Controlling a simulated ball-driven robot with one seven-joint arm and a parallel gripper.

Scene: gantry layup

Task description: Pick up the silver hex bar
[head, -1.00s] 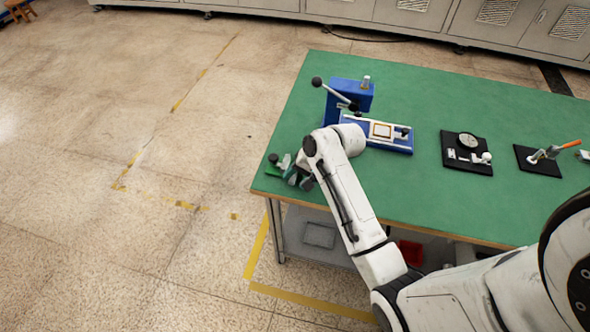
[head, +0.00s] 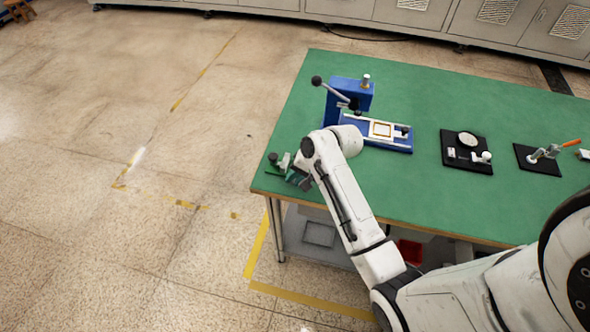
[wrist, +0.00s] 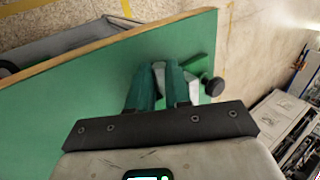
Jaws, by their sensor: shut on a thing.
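My gripper (wrist: 159,80) is at the near left corner of the green table, with its two green fingers close together. A small piece of the silver hex bar (wrist: 159,68) shows between the fingertips in the wrist view; the fingers hide most of it. In the head view my gripper (head: 298,180) is partly covered by my own arm, and I cannot make out the bar there. I cannot tell whether the bar is clear of the surface below it.
A green fixture with a black knob (head: 273,158) and a silver part stands right beside the fingers; its knob also shows in the wrist view (wrist: 214,87). A blue lever press (head: 350,97), a dial gauge on a black plate (head: 467,140) and an orange-handled clamp (head: 548,153) stand farther right.

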